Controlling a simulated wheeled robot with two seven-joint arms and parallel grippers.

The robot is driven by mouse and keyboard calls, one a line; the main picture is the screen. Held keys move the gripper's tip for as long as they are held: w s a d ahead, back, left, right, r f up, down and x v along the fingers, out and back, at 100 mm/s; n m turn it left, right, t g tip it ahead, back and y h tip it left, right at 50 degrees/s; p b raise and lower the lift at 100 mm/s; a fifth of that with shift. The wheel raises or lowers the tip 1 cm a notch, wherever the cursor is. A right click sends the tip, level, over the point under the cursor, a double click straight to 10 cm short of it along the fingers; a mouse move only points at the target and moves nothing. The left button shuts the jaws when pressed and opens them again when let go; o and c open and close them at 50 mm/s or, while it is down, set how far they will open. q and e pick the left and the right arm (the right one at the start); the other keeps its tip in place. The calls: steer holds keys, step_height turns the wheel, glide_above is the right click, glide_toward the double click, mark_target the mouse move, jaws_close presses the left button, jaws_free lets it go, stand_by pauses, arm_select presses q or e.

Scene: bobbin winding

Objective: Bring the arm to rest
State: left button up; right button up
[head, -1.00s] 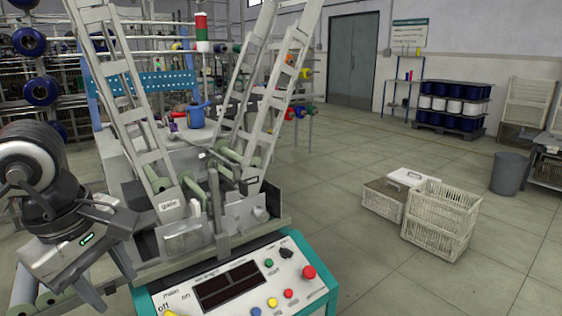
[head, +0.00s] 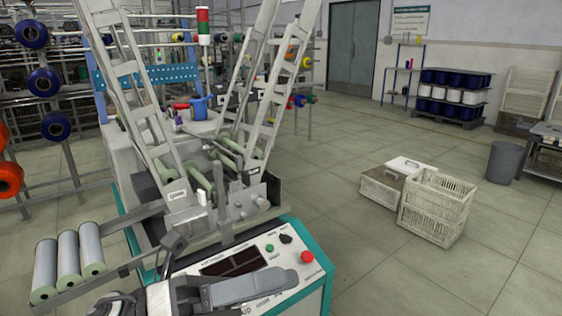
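My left arm comes in low at the bottom edge, and its grey gripper (head: 250,288) lies in front of the control panel (head: 272,252). It hides the lower part of the panel and its buttons. I cannot make out its fingers as open or shut, and no held object shows. The bobbin winding machine (head: 222,212) stands behind it with tall ladder-like magazines. Three pale bobbins with green ends (head: 68,262) lie side by side on the rails at its left. My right gripper is not in view.
White wicker crates (head: 436,208) stand on the floor at right, with a grey bin (head: 502,162) and a pallet of spools (head: 450,98) farther back. A rack of blue and orange spools (head: 45,82) stands at left. Floor between is clear.

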arm_select(q)
steer(key=w+a+f+n+t+y+p, duration=0.1)
steer(key=w+a+f+n+t+y, duration=0.2)
steer(key=n+t, duration=0.5)
steer(key=w+a+f+n+t+y, duration=0.2)
steer(key=f+n+t+y, duration=0.3)
steer(key=n, duration=0.7)
steer(key=w+a+f+n+t+y+p, duration=0.1)
steer(key=w+a+f+n+t+y, duration=0.25)
steer(key=n, duration=0.65)
steer(key=s+a+f+n+g+y, duration=0.2)
steer(key=s+f+n, duration=0.3)
steer(key=f, duration=0.4)
steer(key=s+a+f+n+g+y, duration=0.1)
steer(key=s+f+n+g+y, duration=0.3)
steer(key=f, duration=0.5)
steer(key=s+n+y, duration=0.1)
steer(key=s+n, duration=0.1)
steer(key=s, duration=0.1)
steer(key=shift+a+f+n+g+p, duration=0.2)
steer(key=shift+a+n+g+p, duration=0.1)
steer(key=shift+a+g+p, duration=0.1)
steer(key=shift+s+y, duration=0.1)
steer(key=shift+y, duration=0.15)
